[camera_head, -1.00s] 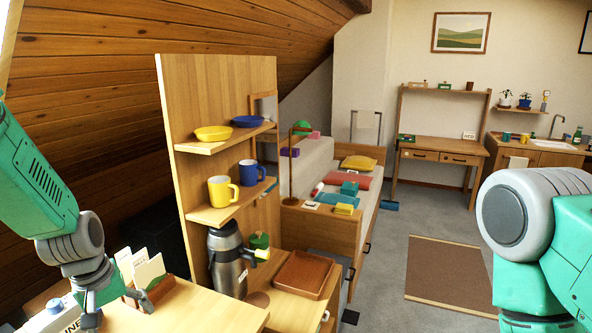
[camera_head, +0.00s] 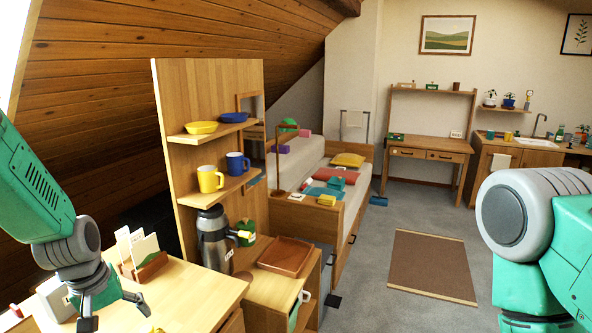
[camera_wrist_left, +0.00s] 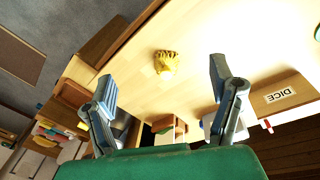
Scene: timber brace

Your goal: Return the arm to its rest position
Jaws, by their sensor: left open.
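My left gripper (camera_head: 112,312) hangs at the lower left of the head view, over the near wooden desk (camera_head: 205,287). In the left wrist view the same gripper (camera_wrist_left: 165,88) has its two fingers spread wide with nothing between them. A yellow object (camera_wrist_left: 166,64) lies on the desk top beyond the fingertips, apart from them. My right arm shows at the right edge of the head view, but its gripper is out of the picture.
A letter holder with cards (camera_head: 148,262) stands on the desk beside my left gripper. A box labelled DICE (camera_wrist_left: 279,95) is close to one finger. A shelf unit (camera_head: 167,150) and a steel flask (camera_head: 214,240) stand behind. Open floor with a brown rug (camera_head: 435,265) lies to the right.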

